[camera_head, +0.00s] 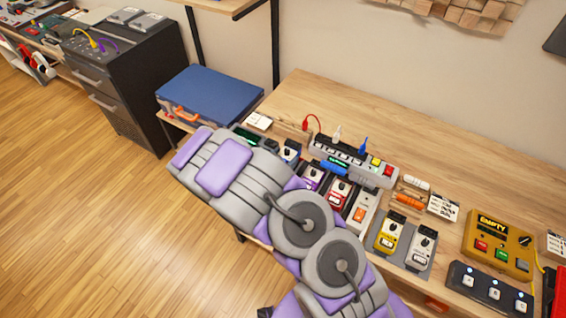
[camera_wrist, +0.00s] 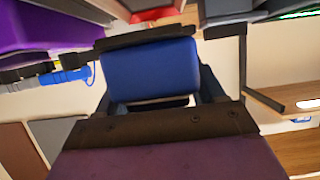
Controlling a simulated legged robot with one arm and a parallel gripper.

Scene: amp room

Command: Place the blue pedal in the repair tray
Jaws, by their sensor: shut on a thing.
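In the wrist view my gripper (camera_wrist: 155,98) is shut on the blue pedal (camera_wrist: 150,68), which shows as a plain blue face with dark finger parts on both sides. In the head view my purple and grey arm crosses the front of the bench, and the gripper's end cannot be made out. A small blue and white pedal (camera_head: 290,151) shows just beyond the arm; I cannot tell if it is the held one. I cannot pick out the repair tray with certainty.
The wooden bench (camera_head: 440,150) holds a purple pedal (camera_head: 313,175), a red pedal (camera_head: 339,192), a grey mat (camera_head: 416,258) with yellow and white pedals, and a yellow EMPTY box (camera_head: 495,243). A blue case (camera_head: 210,90) is at left. The bench's back strip is clear.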

